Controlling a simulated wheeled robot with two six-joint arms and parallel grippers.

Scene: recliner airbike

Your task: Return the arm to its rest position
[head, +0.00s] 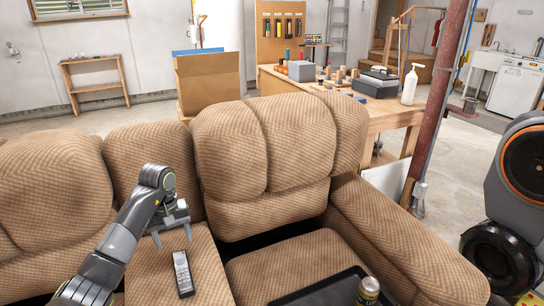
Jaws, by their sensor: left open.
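My left arm comes in from the lower left of the head view. Its gripper (172,241) is open and empty, with the fingers pointing down over the brown sofa's middle section. A dark remote (182,273) with a lighter button face lies on the sofa just right of and below the fingertips, apart from them as far as I can see.
The brown recliner sofa (272,150) fills the foreground. A black tray (318,292) holds a can (367,291) at the bottom. Behind stand a wooden workbench (393,115) with a white bottle (410,85), a cardboard box (208,82) and a red post (441,95).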

